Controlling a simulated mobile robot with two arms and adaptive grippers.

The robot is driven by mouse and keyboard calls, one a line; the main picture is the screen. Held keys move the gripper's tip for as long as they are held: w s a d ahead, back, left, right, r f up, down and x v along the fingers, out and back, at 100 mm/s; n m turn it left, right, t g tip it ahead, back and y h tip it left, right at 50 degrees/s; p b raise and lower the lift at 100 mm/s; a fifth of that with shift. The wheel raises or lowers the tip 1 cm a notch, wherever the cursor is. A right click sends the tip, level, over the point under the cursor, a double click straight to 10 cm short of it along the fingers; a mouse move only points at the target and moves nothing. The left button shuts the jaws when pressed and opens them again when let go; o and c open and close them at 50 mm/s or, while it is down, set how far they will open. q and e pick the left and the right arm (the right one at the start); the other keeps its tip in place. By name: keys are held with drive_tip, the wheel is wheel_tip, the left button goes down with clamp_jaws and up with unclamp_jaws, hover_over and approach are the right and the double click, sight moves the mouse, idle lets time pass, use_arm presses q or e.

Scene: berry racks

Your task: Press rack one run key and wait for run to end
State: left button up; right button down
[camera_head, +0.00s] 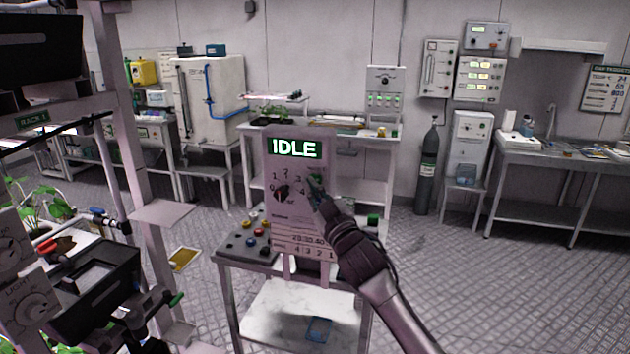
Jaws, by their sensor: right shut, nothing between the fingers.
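A pale upright control panel (283,215) stands at the middle, with a lit green IDLE display (295,148) at its top. Below the display is a black dial (283,192) with numbers around it. A small green part, perhaps the run key, shows at the panel's right side by my fingertips. My right gripper (317,188) is shut and empty, its tips over the panel's right side. I cannot tell whether they touch it, and they hide part of its face. A RACK 1 label (32,121) is on the rack frame at the left. I cannot make out my left gripper.
The panel is at a small table (232,262) with colored buttons (250,240). The rack post (125,110), plants (45,205) and dark equipment (95,285) crowd the left. A gas cylinder (428,170) and a sink bench (560,160) stand at the back right. The floor at right is clear.

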drive_tip(key=shift+w, duration=0.1)
drive_tip(key=shift+w+d, duration=0.1)
drive_tip(key=shift+w, duration=0.2)
drive_tip(key=shift+w+d, duration=0.15)
drive_tip(key=shift+w, duration=0.3)
idle(0.7)
drive_tip(key=shift+s, duration=0.15)
idle(0.3)
drive_tip(key=shift+s+a, duration=0.2)
drive_tip(key=shift+s, duration=0.5)
drive_tip(key=shift+s+a+p, duration=0.1)
drive_tip(key=shift+p, duration=0.25)
drive_tip(key=s, duration=0.2)
drive_tip(key=s+a+p, duration=0.1)
drive_tip(key=s, duration=0.1)
drive_tip(key=shift+s+a+p, duration=0.2)
drive_tip(key=shift+s+p, duration=0.05)
drive_tip(key=shift+p, duration=0.05)
